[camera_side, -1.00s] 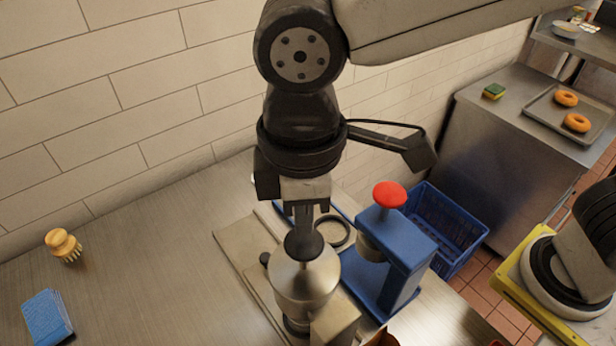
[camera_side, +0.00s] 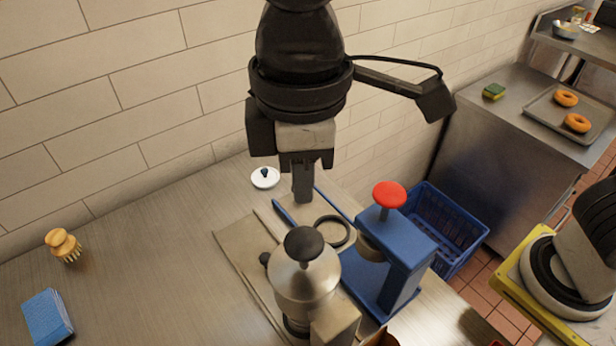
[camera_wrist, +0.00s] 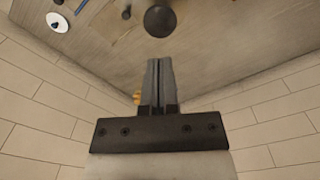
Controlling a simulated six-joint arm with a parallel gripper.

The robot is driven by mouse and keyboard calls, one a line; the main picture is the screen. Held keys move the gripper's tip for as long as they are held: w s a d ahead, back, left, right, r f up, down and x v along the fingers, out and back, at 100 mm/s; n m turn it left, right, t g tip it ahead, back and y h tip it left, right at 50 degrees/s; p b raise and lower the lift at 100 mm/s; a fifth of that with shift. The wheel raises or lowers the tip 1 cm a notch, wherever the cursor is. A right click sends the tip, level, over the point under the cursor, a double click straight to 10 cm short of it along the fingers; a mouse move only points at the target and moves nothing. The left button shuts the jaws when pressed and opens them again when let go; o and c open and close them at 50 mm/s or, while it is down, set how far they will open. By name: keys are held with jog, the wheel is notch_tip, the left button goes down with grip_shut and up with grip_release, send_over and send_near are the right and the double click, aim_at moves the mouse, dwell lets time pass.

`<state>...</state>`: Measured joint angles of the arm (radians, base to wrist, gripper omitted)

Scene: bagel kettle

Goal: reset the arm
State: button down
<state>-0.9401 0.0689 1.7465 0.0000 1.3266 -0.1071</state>
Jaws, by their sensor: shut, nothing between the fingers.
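My gripper (camera_side: 303,197) hangs above the steel counter in the side view, fingers pointing down and shut with nothing between them. In the wrist view its two fingers (camera_wrist: 160,65) lie together. Just in front of it and lower stands a metal kettle (camera_side: 305,278) with a black knob (camera_side: 304,243) on top. In the side view the fingertips are apart from the knob. The round dark knob also shows past the fingertips in the wrist view (camera_wrist: 160,21).
A blue press (camera_side: 404,248) with a red knob (camera_side: 389,194) stands right of the kettle. A white lid (camera_side: 265,178) lies behind. A brush (camera_side: 63,244) and blue sponge (camera_side: 47,317) are at left. A blue crate (camera_side: 445,228) and a tray of bagels (camera_side: 547,108) are at right.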

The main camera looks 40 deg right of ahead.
jog(key=shift+r, duration=0.45)
jog(key=w+d+f+m+t, duration=0.1)
jog(key=w+d+f+m, duration=0.3)
jog(key=d+f, duration=0.55)
jog(key=w+d+f+m+t, duration=0.1)
jog(key=w+d+f+m, duration=0.5)
jog(key=d, duration=0.7)
jog(key=s+d+f+m, duration=0.2)
jog(key=s+d+f, duration=0.3)
jog(key=d, duration=0.4)
jog(key=shift+f+t, duration=0.3)
jog(key=shift+f, duration=0.35)
